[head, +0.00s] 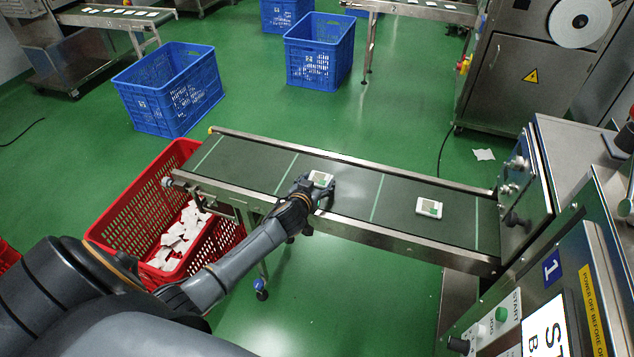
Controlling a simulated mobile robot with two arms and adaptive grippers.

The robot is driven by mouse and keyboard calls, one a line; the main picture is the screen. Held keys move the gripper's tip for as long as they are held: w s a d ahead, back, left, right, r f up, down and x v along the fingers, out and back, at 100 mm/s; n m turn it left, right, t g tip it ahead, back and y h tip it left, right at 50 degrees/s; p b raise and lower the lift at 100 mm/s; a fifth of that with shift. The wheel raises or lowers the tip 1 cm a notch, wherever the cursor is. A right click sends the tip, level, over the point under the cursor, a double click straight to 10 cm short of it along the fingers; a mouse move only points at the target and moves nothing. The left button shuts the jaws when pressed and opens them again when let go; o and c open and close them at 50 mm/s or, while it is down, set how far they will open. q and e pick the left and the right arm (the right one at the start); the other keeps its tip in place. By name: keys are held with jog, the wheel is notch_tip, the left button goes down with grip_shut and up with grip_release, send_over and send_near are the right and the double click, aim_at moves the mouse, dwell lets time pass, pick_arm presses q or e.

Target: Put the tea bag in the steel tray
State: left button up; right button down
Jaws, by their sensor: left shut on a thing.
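My left gripper (315,190) reaches over the near rail of the conveyor and is shut on a small white and green tea bag (320,178), just at or above the belt; I cannot tell whether the bag touches it. A second tea bag (429,208) lies flat on the belt further right, apart from the gripper. I see no steel tray that I can make out in this view. My right gripper is not in view.
The conveyor belt (342,190) runs into a steel machine (542,180) at right. A red crate (222,243) with several white packets stands below the belt's left end. Blue crates (168,90) stand on the green floor behind, with free floor between.

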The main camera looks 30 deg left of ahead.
pick_arm(q)
jog(key=o, duration=0.6)
jog(key=shift+o, duration=0.2)
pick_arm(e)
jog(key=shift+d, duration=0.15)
pick_arm(q)
jog(key=shift+r, duration=0.1)
jog(key=shift+s+r, duration=0.1)
jog(key=shift+s, duration=0.05)
jog(key=p+v, duration=0.1)
jog(key=v, duration=1)
jog(key=shift+s+d+r+p, duration=0.15)
jog(key=shift+s+p, duration=0.15)
jog(key=shift+p, duration=0.1)
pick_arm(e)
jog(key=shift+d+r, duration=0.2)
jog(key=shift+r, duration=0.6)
